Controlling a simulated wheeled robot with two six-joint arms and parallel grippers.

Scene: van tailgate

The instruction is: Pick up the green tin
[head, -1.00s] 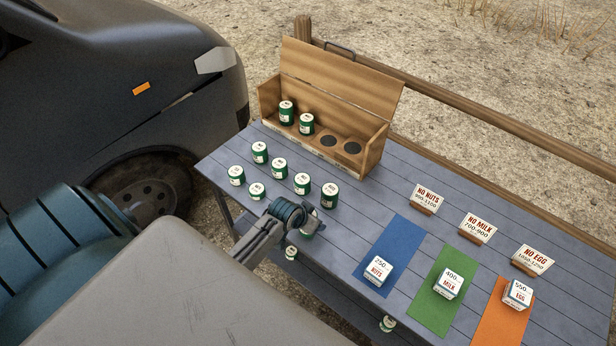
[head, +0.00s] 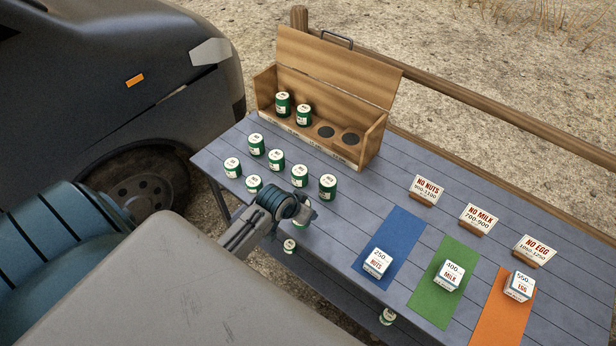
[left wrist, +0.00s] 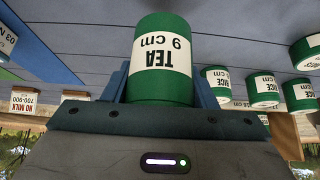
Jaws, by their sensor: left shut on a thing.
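My left gripper (head: 303,207) is at the front edge area of the grey table, shut on a green tin. In the left wrist view the tin (left wrist: 160,80) stands between the two blue fingers, with a white label reading "TEA 9 cm", upside down in the picture. In the head view my gripper mostly hides this tin. I cannot tell whether its base touches the tabletop. Several other green tins (head: 276,159) stand on the table behind and left of the gripper. My right gripper is not in view.
An open wooden box (head: 374,141) at the back holds two green tins and two empty dark round spots. Blue, green and orange mats (head: 433,300) on the right each carry a white block, with sign cards behind. More tins (head: 388,316) sit below the tabletop.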

